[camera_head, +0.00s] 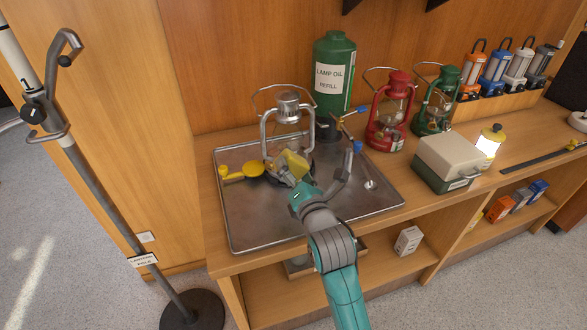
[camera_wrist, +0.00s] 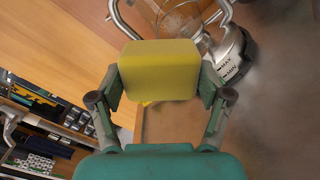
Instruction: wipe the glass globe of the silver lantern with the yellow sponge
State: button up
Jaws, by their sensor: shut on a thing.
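The silver lantern (camera_head: 288,104) stands upright on the metal tray (camera_head: 250,215), with its wire bail raised. Its glass globe (camera_head: 286,136) shows between the frame tubes, its lower part hidden by the sponge. My gripper (camera_head: 298,182) is shut on the yellow sponge (camera_head: 292,162) in front of the lantern. In the wrist view the sponge (camera_wrist: 160,68) is clamped between both fingers, and part of the lantern (camera_wrist: 232,52) shows beyond it at the upper right. I cannot tell whether the sponge touches the globe.
A yellow round-headed item (camera_head: 252,169) lies on the tray left of the lantern. A green lamp oil bottle (camera_head: 334,72) stands behind. Red (camera_head: 391,112) and green (camera_head: 437,102) lanterns and a boxy case (camera_head: 448,160) are to the right. The tray's front left is clear.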

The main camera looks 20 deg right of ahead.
jog(key=shift+s, duration=1.5)
jog(key=shift+w, duration=0.1)
jog(key=shift+w+d, duration=0.1)
jog(key=shift+w, duration=3.35)
jog(key=shift+w+r, duration=0.1)
jog(key=shift+w, duration=0.95)
